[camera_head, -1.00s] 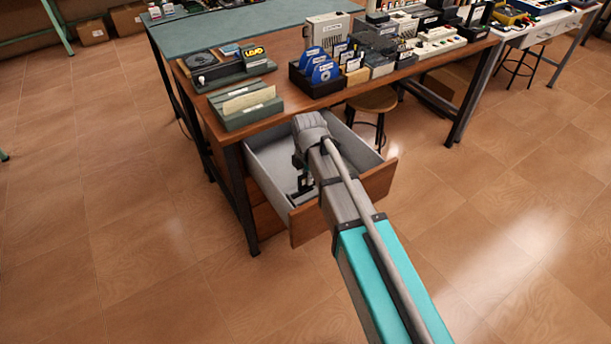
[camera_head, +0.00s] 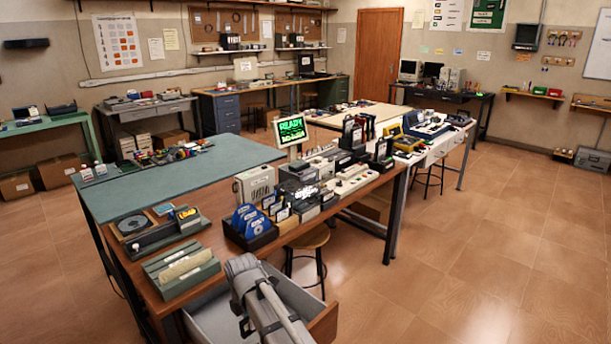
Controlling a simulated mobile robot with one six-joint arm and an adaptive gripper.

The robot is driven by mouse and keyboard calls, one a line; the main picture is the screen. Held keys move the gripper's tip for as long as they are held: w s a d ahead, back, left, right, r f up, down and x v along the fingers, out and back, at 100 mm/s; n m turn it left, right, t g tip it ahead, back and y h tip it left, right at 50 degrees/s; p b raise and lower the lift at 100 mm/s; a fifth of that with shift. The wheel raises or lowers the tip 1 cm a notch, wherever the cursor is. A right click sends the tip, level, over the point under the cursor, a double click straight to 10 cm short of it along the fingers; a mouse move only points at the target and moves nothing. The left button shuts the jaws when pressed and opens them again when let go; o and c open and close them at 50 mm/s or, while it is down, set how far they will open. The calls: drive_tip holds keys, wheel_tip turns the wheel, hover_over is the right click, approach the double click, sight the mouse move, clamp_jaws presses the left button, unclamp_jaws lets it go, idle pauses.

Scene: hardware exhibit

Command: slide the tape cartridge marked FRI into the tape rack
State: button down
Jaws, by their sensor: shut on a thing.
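My arm reaches down over the open grey drawer (camera_head: 205,322) at the bottom of the picture. Only a small dark part of my gripper (camera_head: 246,327) shows beside the arm, inside the drawer area. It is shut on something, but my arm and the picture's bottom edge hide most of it. I cannot read a FRI mark anywhere. Dark upright holders with labelled pieces (camera_head: 352,137) stand toward the back of the wooden desk (camera_head: 215,228); I cannot tell which one is the tape rack.
A dark box of blue discs (camera_head: 249,228), a green file tray (camera_head: 180,268) and a turntable-like unit (camera_head: 133,226) stand near the desk's front. A lit green screen (camera_head: 291,131) stands behind. A round stool (camera_head: 309,240) is right of the drawer. The floor at right is clear.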

wheel_tip(320, 180, up, 7)
drive_tip(key=p, duration=0.5)
drive_tip(key=shift+p, duration=0.4)
